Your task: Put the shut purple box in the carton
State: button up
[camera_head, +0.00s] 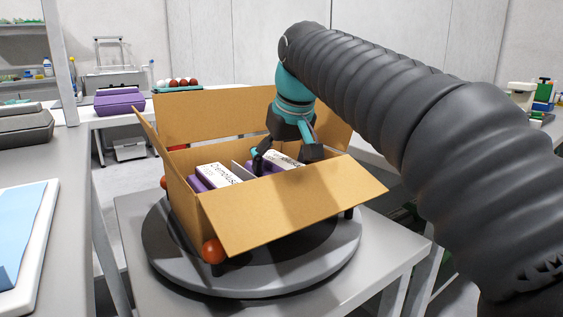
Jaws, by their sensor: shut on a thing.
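The open cardboard carton (280,208) stands on a dark round turntable, its flaps spread outward. My gripper (284,160) reaches down into the carton from above, its fingers shut on a purple box (265,168) with a white label. That box is inside the carton's walls, on the right side. Its lower part is hidden by the carton's front wall and flap, so I cannot tell whether it touches the bottom. Another purple item with a white printed label (219,175) lies in the carton's left side.
The turntable (300,280) sits on a grey table (385,262). A purple box (120,100) and a tray of red and white eggs (178,87) are on the back counter. Grey cases (25,125) and a white tray with a blue sheet (42,220) lie at the left.

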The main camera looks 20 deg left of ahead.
jog(key=shift+f, duration=0.1)
jog(key=o, duration=0.9)
jog(key=shift+o, duration=0.2)
